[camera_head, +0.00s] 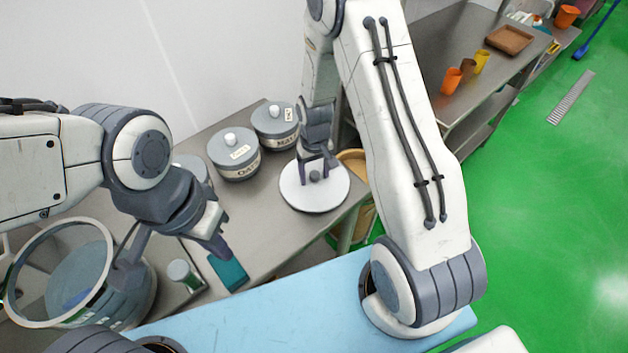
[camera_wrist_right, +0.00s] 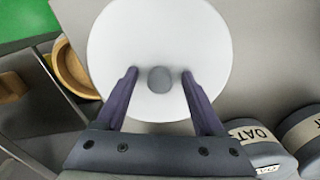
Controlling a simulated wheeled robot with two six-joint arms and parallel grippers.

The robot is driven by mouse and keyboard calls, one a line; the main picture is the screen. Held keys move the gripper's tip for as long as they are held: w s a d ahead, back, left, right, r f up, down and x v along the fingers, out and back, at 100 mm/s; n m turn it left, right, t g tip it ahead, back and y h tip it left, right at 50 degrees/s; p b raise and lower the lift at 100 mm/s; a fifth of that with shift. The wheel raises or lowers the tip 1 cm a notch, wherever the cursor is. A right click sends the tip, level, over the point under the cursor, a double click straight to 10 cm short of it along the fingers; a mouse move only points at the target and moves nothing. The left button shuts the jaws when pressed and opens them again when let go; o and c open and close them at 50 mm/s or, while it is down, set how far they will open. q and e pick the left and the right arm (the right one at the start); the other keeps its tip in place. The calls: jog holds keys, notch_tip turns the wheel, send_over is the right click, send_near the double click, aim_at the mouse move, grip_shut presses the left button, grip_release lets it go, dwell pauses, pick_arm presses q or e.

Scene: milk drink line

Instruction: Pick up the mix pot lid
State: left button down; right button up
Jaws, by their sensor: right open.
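The mix pot lid is a round white disc (camera_head: 300,203) with a small grey knob, at the right end of the steel table. In the right wrist view the lid (camera_wrist_right: 160,30) fills the upper middle, with its knob (camera_wrist_right: 159,79) near the centre. My right gripper (camera_head: 316,172) points down over the lid. In the right wrist view my right gripper (camera_wrist_right: 159,74) is open, one finger on each side of the knob, with gaps between. My left gripper (camera_head: 222,237) hangs above the table at left, by a teal item (camera_head: 229,272); its jaw opening is unclear.
Grey lidded canisters (camera_head: 234,153) stand behind the lid, close to my right gripper's side. A large round pot (camera_head: 130,295) stands at left under my left arm. Orange cups (camera_head: 451,81) and a brown tray (camera_head: 510,39) sit on another table.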

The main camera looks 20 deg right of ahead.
jog(key=shift+c, duration=0.3)
grip_shut()
